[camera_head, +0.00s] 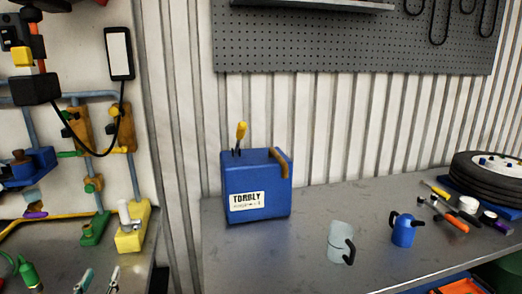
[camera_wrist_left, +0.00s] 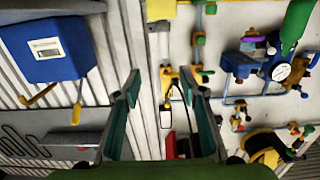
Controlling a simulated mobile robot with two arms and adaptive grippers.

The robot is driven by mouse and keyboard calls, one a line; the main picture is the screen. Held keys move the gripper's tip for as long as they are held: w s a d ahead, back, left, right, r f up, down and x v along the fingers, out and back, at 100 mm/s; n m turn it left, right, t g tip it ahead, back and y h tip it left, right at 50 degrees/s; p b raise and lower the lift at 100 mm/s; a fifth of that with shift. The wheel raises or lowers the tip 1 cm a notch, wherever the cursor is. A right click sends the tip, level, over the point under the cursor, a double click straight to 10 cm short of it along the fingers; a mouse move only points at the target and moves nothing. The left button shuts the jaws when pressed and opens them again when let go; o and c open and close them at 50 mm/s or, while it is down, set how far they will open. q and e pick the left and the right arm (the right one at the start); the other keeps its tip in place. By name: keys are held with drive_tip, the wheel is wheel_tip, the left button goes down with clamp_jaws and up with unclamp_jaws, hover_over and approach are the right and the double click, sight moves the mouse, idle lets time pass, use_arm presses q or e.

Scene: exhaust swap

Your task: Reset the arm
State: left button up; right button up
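My left gripper (camera_head: 99,279) shows only by its two fingertips at the bottom left of the head view, in front of the left bench. In the left wrist view the two teal-lined fingers of this gripper (camera_wrist_left: 162,90) stand wide apart, with nothing between them. The wrist picture looks turned over, with the blue box (camera_wrist_left: 45,45) at upper left. My right gripper is in neither view.
A blue box (camera_head: 255,203) with a yellow-handled tool (camera_head: 241,131) stands on the grey bench (camera_head: 300,270). A grey mug (camera_head: 340,240), blue can (camera_head: 403,231), loose tools and a tire (camera_head: 487,172) lie rightward. Pipes and valves (camera_head: 125,110) cover the left wall.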

use_arm(q)
drive_tip(key=s+d+f+m+g+h, duration=0.1)
drive_tip(key=s+d+f+g+h, duration=0.1)
drive_tip(key=s+d+f+g, duration=0.35)
drive_tip(key=s+d+f+m+g+h, duration=0.1)
drive_tip(key=s+d+f+g, duration=0.1)
drive_tip(key=s+d+f, duration=0.65)
drive_tip(key=s+d+f+m+g+h, duration=0.1)
drive_tip(key=s+d+f+g, duration=0.15)
drive_tip(key=s, duration=0.55)
drive_tip(key=s+d+f+m+g, duration=0.15)
drive_tip(key=s+f+g, duration=0.25)
drive_tip(key=s, duration=0.4)
wheel_tip(320, 180, down, 26)
drive_tip(key=s+a+f+g, duration=0.2)
drive_tip(key=s+f, duration=1.4)
drive_tip(key=s, duration=0.2)
drive_tip(key=shift+a+f, duration=0.15)
drive_tip(key=shift+a, duration=0.1)
